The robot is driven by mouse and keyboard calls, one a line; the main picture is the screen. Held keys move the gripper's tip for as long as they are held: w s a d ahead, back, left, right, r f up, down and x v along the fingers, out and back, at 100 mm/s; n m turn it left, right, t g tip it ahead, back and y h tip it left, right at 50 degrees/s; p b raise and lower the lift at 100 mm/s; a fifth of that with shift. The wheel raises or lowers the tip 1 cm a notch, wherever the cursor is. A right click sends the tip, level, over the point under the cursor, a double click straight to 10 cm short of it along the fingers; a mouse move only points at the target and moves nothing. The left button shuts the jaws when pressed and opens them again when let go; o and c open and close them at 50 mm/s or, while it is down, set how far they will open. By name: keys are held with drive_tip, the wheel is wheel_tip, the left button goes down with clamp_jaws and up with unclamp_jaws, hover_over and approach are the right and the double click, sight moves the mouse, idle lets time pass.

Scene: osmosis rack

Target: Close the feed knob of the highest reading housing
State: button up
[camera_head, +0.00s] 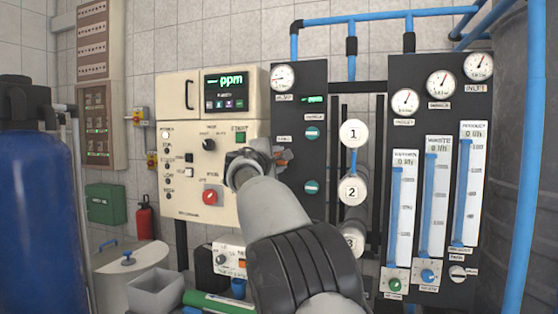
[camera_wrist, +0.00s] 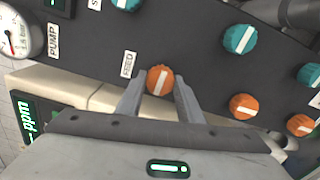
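In the wrist view an orange knob (camera_wrist: 160,80) with a white bar sits on the dark panel beside a label that seems to read FEED. The bar runs nearly up and down the picture, tilted a little. My gripper (camera_wrist: 159,82) has one finger on each side of this knob, open around it; contact cannot be told. Two more orange knobs (camera_wrist: 243,106) (camera_wrist: 300,125) lie to the right. In the head view my gripper (camera_head: 262,160) is at the panel's left edge, and my arm hides part of it. Housings marked 1 (camera_head: 354,133) and 2 (camera_head: 352,190) show; a third is partly hidden. Their readings are not legible.
Teal knobs (camera_wrist: 240,39) (camera_wrist: 309,75) are close to the orange ones. A pump gauge (camera_wrist: 14,36) is at the wrist view's left. The cream control box (camera_head: 190,110) with a red knob (camera_head: 211,196) stands left of the black panel (camera_head: 312,90). Flow meters (camera_head: 432,200) stand right.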

drive_tip(key=o, duration=0.5)
drive_tip(key=shift+c, duration=0.2)
drive_tip(key=b+v, duration=0.3)
drive_tip(key=v, duration=1.4)
drive_tip(key=shift+s+b, duration=0.2)
drive_tip(key=shift+b, duration=0.15)
